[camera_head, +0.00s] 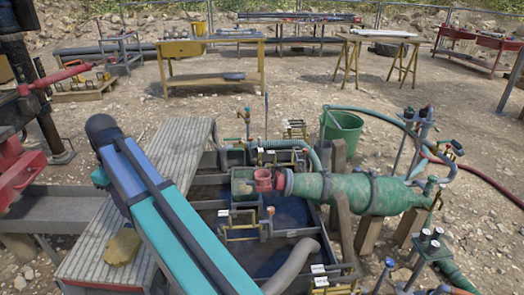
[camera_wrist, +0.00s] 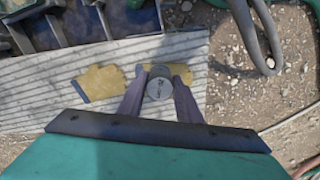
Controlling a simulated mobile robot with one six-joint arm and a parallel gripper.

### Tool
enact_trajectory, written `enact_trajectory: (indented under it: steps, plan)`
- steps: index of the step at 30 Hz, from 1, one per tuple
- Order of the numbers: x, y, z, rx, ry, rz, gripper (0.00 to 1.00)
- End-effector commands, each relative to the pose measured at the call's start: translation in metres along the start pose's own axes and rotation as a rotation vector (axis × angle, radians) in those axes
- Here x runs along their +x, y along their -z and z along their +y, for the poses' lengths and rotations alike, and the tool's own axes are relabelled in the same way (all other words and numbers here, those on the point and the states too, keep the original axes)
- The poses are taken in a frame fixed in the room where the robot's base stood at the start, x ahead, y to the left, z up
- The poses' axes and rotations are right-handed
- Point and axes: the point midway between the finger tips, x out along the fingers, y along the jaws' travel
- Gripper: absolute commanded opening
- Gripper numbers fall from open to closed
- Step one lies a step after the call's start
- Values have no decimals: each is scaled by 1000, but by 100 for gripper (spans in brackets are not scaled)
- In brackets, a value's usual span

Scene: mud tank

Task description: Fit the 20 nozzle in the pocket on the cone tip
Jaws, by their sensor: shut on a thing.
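My gripper (camera_wrist: 159,82) shows in the wrist view, with its two fingers closed on a round grey piece, the nozzle (camera_wrist: 159,88). A faint marking is on the nozzle's face, too small to read for certain. The nozzle is held above the ribbed grey walkway, close to a yellow glove. In the head view the green cone (camera_head: 330,190) lies level on wooden posts and narrows leftward to a red tip (camera_head: 279,182). The pocket on the tip cannot be made out. My arm crosses the left of the head view; my gripper and the nozzle are hidden there.
The walkway (camera_head: 178,150) runs beside the tank, with a glove (camera_head: 122,247) on it. In the wrist view two yellow gloves (camera_wrist: 100,83) lie on the boards. A grey hose (camera_head: 292,266), pipework (camera_head: 240,226) and a green bucket (camera_head: 343,128) are around the cone.

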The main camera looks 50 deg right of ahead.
Motion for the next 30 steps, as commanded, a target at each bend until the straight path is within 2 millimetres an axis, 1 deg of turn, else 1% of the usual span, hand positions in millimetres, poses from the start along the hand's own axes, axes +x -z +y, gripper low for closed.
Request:
enact_trajectory:
  steps: [5, 8, 14, 18, 20, 26, 30]
  plan:
    - [-6, 1, 23, 48, 1, -2, 8]
    - [-8, 0, 45, 96, 1, -1, 8]
    - [-11, -6, 102, 220, 1, -3, 8]
    - [-10, -15, 144, 311, 1, -2, 8]
    - [-8, -20, 162, 350, 1, -2, 8]
    - [-4, -41, 220, 479, 1, -2, 8]
    - [0, -60, 261, 570, 1, -2, 8]
